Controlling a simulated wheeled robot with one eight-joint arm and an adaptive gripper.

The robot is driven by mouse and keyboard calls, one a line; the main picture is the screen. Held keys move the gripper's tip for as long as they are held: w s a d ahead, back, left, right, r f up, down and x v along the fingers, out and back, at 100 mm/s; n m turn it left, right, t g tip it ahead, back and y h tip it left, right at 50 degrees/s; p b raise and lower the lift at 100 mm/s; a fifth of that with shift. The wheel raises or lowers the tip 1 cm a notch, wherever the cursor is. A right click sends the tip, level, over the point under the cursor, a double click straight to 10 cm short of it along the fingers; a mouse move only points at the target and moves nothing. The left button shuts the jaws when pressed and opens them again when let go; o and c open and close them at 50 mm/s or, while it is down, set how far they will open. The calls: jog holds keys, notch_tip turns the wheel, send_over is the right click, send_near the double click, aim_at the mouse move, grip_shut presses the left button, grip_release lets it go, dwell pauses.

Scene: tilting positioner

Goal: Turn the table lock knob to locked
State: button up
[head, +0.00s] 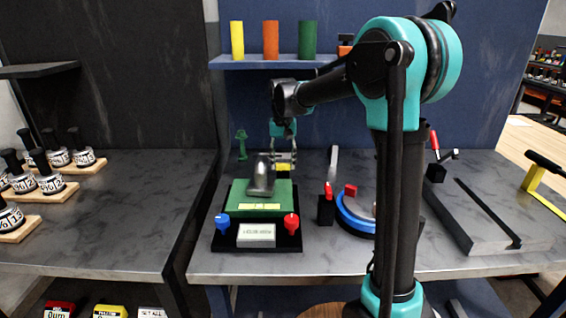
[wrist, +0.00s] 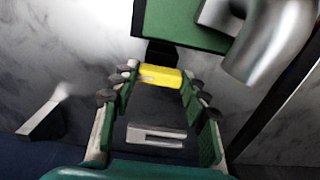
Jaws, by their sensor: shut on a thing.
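The tilting positioner has a green table (head: 240,194) on a black base (head: 258,242), with a bent silver pipe piece (head: 262,178) on top. A yellow bar-shaped knob (head: 283,174) sits behind the table, and also shows in the wrist view (wrist: 160,76) beside the green table (wrist: 185,22). My gripper (head: 284,157) reaches down behind the table. Its fingertips (wrist: 160,80) are on both sides of the yellow knob, shut on it. A blue knob (head: 222,221) and a red knob (head: 291,222) are on the base's front. No lock mark is readable.
A blue ring fixture (head: 352,218) and a black block with a red-tipped lever (head: 326,205) stand right of the positioner. A small green fixture (head: 241,143) stands behind left. A shelf (head: 265,62) with coloured cylinders hangs above. The bench's left front is clear.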

aim_at(283, 164)
jog(key=o, duration=1.2)
jog(key=shift+c, duration=0.2)
notch_tip(283, 164, up, 12)
